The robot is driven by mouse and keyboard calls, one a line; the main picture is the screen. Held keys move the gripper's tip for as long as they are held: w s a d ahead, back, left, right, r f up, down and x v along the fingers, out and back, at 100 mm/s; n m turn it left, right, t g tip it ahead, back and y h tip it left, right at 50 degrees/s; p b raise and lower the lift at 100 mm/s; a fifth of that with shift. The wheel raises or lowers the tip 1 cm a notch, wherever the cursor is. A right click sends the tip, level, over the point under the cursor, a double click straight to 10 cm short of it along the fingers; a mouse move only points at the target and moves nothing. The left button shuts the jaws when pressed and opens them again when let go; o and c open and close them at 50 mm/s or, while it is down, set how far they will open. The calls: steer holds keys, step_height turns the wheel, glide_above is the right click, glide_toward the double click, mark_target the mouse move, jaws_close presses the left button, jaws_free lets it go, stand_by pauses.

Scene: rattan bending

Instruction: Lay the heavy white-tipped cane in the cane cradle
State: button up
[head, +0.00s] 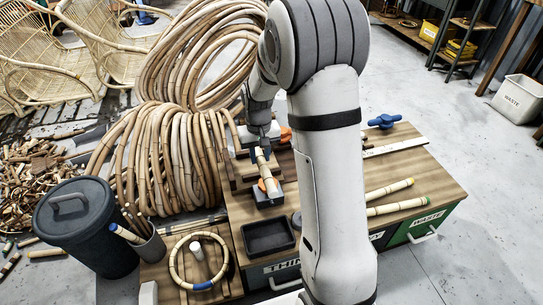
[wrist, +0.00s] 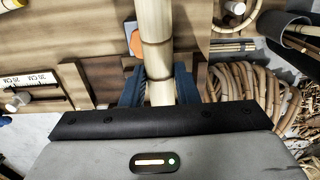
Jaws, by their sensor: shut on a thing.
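My gripper (head: 262,141) is shut on a pale, jointed cane (head: 266,172), over the back left of the workbench. In the wrist view the cane (wrist: 155,38) runs up from between the blue fingers (wrist: 160,88) and out of the top edge. I cannot make out a white tip on it. A dark block with an orange part (head: 262,197) is close by the cane's near end; whether they touch is unclear. A stepped brown wooden piece (head: 243,176) stands just left of the cane. I cannot tell for sure which piece is the cane cradle.
Two other canes (head: 390,189) lie on the bench (head: 425,172) at the right. A black tray (head: 269,237) is at the front left. Large cane coils (head: 155,155) crowd the left side, near a dark lidded bin (head: 85,225). A blue-handled tool (head: 384,121) is at the back.

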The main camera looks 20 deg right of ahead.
steer(key=shift+w, duration=0.15)
steer(key=shift+w+d+f+m, duration=0.1)
steer(key=shift+w+d+m, duration=0.1)
steer(key=shift+w+m, duration=0.1)
steer(key=w+d+f+m+b, duration=0.2)
steer(key=w+d+f+m, duration=0.3)
steer(key=w+d+m, duration=0.3)
steer(key=w+d+f+m+b, duration=0.3)
steer(key=w+d+f+m, duration=0.25)
steer(key=w+m, duration=0.3)
steer(key=shift+m, duration=0.45)
steer(key=f+b, duration=0.1)
steer(key=f, duration=0.1)
steer(key=f+b, duration=0.1)
steer(key=f, duration=0.2)
steer(key=s+f, duration=0.1)
steer(key=f, duration=0.2)
steer(key=shift+d+f+b, duration=0.15)
steer(key=shift+d+b, duration=0.15)
steer(key=shift+b, duration=0.1)
steer(key=shift+f, duration=0.15)
steer(key=o, duration=1)
